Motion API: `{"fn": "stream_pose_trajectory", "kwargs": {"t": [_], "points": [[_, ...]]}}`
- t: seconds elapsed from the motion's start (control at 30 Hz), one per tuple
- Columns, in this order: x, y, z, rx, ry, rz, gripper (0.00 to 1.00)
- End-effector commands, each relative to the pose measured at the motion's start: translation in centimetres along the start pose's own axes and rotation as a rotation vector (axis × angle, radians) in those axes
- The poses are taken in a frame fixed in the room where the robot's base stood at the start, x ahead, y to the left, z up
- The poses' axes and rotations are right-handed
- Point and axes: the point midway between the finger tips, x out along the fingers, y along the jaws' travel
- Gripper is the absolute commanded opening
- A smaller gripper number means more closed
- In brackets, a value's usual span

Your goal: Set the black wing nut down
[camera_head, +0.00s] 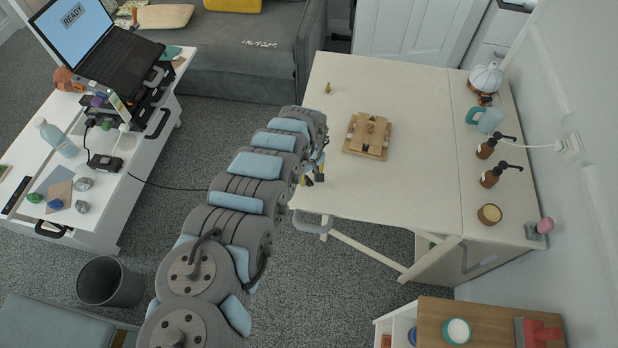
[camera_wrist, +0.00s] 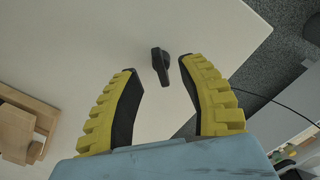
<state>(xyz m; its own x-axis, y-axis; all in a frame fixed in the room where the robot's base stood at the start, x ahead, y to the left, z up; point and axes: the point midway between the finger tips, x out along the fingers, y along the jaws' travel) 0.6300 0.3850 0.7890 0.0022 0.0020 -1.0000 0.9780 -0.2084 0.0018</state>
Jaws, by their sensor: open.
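The black wing nut (camera_wrist: 161,66) shows in the wrist view against the pale table top, close to the table's edge. It appears to rest on the table. My gripper (camera_wrist: 158,68) has yellow ribbed fingers with dark inner pads, spread apart. The nut lies between and just beyond the fingertips, with a visible gap on each side. In the head view my gripper (camera_head: 313,176) is at the left edge of the cream table (camera_head: 420,110). I cannot make out the nut there; my arm and gripper crowd that spot.
A wooden block assembly (camera_head: 368,136) sits right of my gripper; its edge shows in the wrist view (camera_wrist: 25,125). A small brass-coloured piece (camera_head: 328,87) stands farther back.

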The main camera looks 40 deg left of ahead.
Motion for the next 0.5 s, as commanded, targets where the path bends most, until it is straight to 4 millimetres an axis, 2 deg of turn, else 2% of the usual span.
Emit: {"fn": "stream_pose_trajectory", "kwargs": {"t": [0.5], "points": [[-4.7, 0.0, -0.1, 0.000, 0.000, -0.001, 0.41]]}}
